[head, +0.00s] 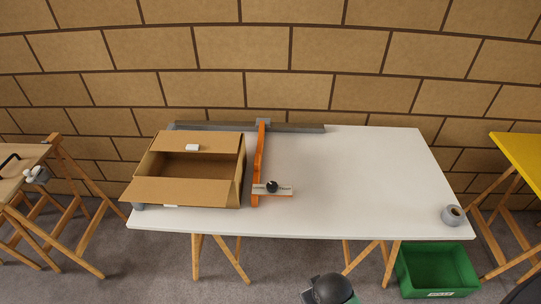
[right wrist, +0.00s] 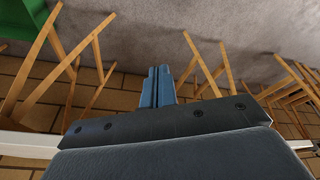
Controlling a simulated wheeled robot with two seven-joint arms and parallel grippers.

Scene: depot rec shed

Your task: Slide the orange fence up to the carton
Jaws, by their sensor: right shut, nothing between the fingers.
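The orange fence (head: 259,160) stands on the white table, to the right of the carton, running from the back rail toward the front. A narrow strip of tabletop shows between them. A pale plate with a black knob (head: 272,187) sits at the fence's front end. The open cardboard carton (head: 180,191) has its flaps spread and looks empty inside. A grey rail (head: 300,128) runs along the table's back edge. My right gripper (right wrist: 158,72) shows in the right wrist view, its blue fingers together and empty, away from the fence. My left gripper is not in view.
The white table (head: 350,170) is clear right of the fence, except for a grey tape roll (head: 453,215) at the front right corner. A green crate (head: 437,268) stands on the floor below. A yellow table (head: 520,155) is at right, a wooden one (head: 18,157) at left.

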